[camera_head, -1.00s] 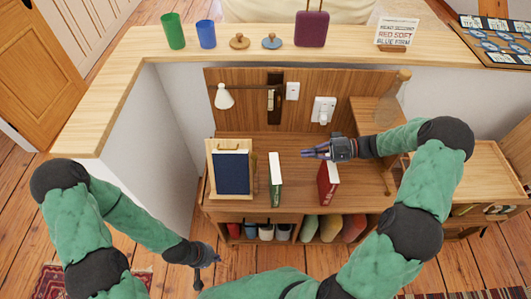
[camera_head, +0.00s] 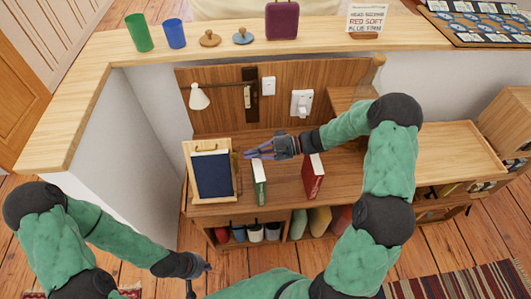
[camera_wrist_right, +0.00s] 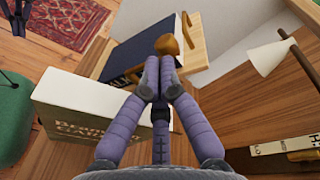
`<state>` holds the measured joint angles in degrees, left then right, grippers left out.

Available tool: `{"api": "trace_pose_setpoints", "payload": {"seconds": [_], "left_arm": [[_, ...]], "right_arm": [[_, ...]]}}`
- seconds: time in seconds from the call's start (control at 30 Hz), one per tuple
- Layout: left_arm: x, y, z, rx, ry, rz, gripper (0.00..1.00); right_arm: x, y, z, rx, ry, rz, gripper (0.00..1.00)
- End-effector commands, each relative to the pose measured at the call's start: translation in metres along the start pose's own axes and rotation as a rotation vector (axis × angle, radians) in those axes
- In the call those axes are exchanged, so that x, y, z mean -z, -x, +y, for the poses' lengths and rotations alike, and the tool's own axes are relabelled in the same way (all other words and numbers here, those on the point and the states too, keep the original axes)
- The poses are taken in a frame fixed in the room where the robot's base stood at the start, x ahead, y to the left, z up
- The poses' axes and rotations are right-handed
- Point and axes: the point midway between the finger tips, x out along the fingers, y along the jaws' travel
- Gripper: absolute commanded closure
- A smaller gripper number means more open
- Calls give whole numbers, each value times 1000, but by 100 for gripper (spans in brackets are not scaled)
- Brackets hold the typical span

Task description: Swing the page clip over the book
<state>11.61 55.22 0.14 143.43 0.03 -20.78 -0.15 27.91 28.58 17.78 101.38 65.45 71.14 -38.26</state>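A dark blue book (camera_head: 212,175) rests on a tilted wooden stand (camera_head: 188,160) on the desk; both show in the right wrist view, the book (camera_wrist_right: 145,55) and the stand (camera_wrist_right: 190,40). A small brown knob (camera_wrist_right: 167,44), seemingly part of the page clip, shows just beyond my right fingertips, at the book's edge. I cannot tell whether they touch it. My right gripper (camera_head: 247,155) is beside the stand's right side, above a green book; its fingertips (camera_wrist_right: 158,68) look closed together. My left gripper (camera_head: 202,268) hangs low in front of the desk, its fingers unclear.
The green book (camera_head: 259,184) stands just under my right gripper, with a red book (camera_head: 313,176) to its right. A wall lamp (camera_head: 199,97) is behind the stand. Low white walls with a wooden ledge (camera_head: 100,85) enclose the desk.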

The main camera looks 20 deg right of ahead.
Motion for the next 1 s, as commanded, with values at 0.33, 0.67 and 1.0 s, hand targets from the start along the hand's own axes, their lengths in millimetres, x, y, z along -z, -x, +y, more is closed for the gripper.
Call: {"api": "trace_pose_setpoints", "payload": {"seconds": [0.33, 0.67, 1.0], "left_arm": [[0, -5, -2, 0, 0, 0, 100], [0, -4, -1, 0, 0, 0, 100], [0, 5, 2, 0, 0, 0, 100]], "right_arm": [[0, -16, 0, 0, 0, 1, 100], [0, -16, -1, -6, 1, 0, 100], [-1, -20, -5, -67, 5, 0, 100]]}}
